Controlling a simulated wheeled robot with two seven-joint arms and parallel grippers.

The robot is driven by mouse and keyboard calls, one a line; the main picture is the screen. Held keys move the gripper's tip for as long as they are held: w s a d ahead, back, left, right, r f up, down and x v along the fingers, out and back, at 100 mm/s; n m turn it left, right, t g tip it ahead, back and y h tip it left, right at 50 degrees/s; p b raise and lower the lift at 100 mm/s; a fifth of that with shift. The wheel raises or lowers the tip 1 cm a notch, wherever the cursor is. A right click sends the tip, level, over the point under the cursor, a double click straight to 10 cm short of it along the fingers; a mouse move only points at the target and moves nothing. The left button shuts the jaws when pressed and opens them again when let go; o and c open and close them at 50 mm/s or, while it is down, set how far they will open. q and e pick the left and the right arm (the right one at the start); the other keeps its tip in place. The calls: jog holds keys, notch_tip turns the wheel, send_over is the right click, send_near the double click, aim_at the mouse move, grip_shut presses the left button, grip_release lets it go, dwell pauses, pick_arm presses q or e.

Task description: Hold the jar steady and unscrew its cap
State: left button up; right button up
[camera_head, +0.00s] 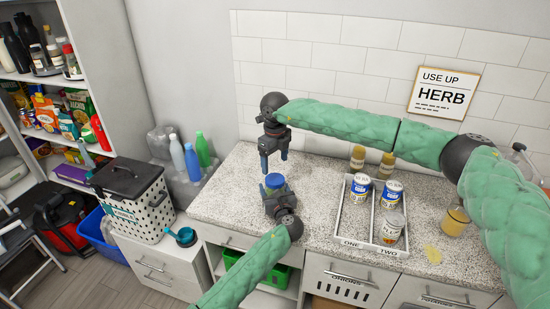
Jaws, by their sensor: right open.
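A small jar with a blue cap (275,181) stands on the speckled counter near its left part. My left gripper (273,192) reaches in from the front, with its fingers around the jar's body, which they mostly hide. It looks shut on the jar. My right gripper (273,158) hangs above and slightly behind the cap, fingers pointing down. It is open and empty, with a small gap between its fingertips and the cap.
A white divided tray (344,222) with several cans stands to the right. Two amber-coloured jars (357,158) stand behind it, and a cup (455,221) is farther right. The counter's left end is clear. A white-tiled wall (330,60) closes the back.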

aim_at(275, 179)
notch_tip(275, 179, down, 7)
jog(key=shift+r, duration=0.1)
dwell(0.3)
jog(key=shift+c, duration=0.2)
jog(key=c, duration=1)
jog(key=shift+r, duration=0.4)
jog(key=shift+r, duration=0.7)
jog(key=shift+r, duration=0.15)
